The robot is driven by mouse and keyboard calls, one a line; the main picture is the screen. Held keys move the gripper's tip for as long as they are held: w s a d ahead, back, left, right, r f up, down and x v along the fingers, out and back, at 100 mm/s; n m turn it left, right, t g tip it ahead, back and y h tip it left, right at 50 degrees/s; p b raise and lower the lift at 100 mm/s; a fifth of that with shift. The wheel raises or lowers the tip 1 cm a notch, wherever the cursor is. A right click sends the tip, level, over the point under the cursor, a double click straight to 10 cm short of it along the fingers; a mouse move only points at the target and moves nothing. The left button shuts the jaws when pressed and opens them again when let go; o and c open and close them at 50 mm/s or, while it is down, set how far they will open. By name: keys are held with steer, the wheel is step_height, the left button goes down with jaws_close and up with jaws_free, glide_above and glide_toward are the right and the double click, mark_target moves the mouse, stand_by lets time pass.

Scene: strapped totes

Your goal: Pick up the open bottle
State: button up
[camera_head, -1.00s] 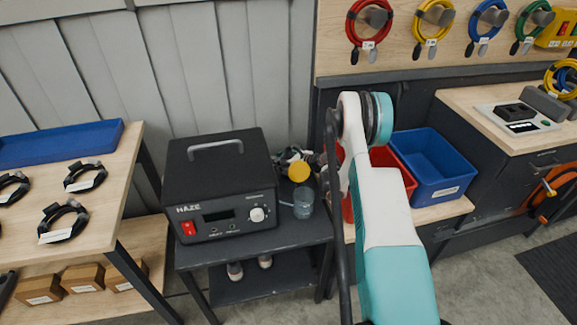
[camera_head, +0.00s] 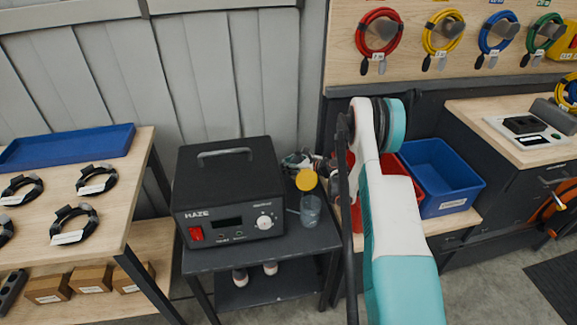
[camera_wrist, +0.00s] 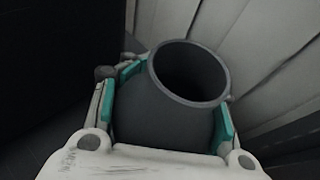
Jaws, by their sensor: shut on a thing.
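In the wrist view a dark grey, open-mouthed bottle (camera_wrist: 160,115) stands between the teal pads of my gripper (camera_wrist: 170,103). The pads press on its left and right sides, and its round mouth faces up and away. In the head view my gripper (camera_head: 303,161) is beside the black HAZE machine, over the back of the dark cart. The bottle in it cannot be made out clearly there. A round yellow thing (camera_head: 306,180) is just in front of my gripper, and a translucent blue-grey cup (camera_head: 311,211) stands on the cart nearer the camera.
The HAZE machine (camera_head: 228,190) fills the left of the cart (camera_head: 260,254). A panelled wall is close behind. A wooden table (camera_head: 115,190) is at left.

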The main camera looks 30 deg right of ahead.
step_height(320, 180, up, 9)
steer(key=p, duration=0.3)
steer(key=shift+r, duration=0.2)
steer(key=shift+s+d+r+p, duration=0.1)
steer(key=shift+s+d+p, duration=0.75)
steer(key=shift+d, duration=2.25)
steer(key=shift+s+d+p, duration=0.65)
steer(key=shift+s+d, duration=0.3)
steer(key=shift+d, duration=2.15)
steer(key=shift+s+d+r+p, duration=0.1)
steer(key=shift+s+d+p, duration=0.75)
steer(key=shift+d, duration=2.25)
steer(key=shift+s+d+f, duration=0.1)
